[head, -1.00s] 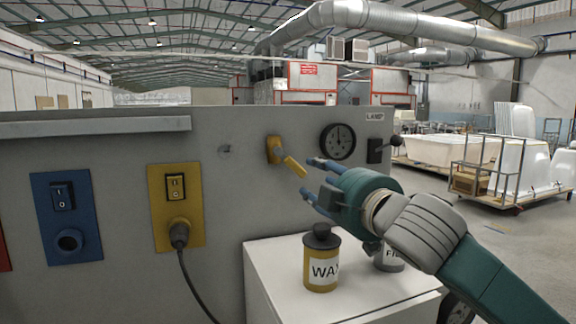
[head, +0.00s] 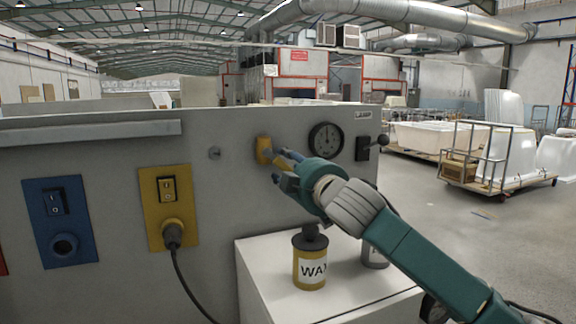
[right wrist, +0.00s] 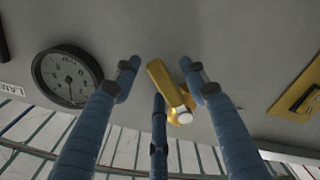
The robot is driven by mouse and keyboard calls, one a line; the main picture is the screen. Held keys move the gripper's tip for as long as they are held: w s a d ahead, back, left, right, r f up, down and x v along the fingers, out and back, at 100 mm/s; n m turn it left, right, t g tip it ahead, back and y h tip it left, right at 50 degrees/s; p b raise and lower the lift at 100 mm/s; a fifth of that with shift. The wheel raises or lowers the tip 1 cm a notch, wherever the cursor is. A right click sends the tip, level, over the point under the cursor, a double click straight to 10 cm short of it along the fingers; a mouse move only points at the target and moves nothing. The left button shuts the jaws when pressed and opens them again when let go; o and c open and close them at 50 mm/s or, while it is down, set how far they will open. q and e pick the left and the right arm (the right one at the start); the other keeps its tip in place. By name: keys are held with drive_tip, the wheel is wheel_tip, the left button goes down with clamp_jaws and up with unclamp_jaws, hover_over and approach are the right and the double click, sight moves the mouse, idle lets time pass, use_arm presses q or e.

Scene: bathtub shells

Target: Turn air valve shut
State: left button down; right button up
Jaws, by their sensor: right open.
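The yellow air valve (head: 264,149) is on the grey panel, left of the round gauge. Its yellow lever (right wrist: 168,88) shows in the right wrist view, sticking out between my blue fingers. My right gripper (head: 282,167) is at the valve in the head view, with its fingers open around the lever; it also shows in the right wrist view (right wrist: 160,85). I cannot tell whether any finger touches the lever. My left gripper is in no view.
The gauge (head: 326,140) and a black lamp switch (head: 363,148) are right of the valve. A wax bottle (head: 310,262) and a partly hidden grey can (head: 375,254) stand on the white cabinet (head: 262,278) below my arm. A yellow socket plate (head: 150,215) with a plugged cable is further left.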

drive_tip(key=shift+c, duration=1)
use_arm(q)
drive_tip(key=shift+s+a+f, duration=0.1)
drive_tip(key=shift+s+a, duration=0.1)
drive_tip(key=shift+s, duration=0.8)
use_arm(e)
clamp_jaws()
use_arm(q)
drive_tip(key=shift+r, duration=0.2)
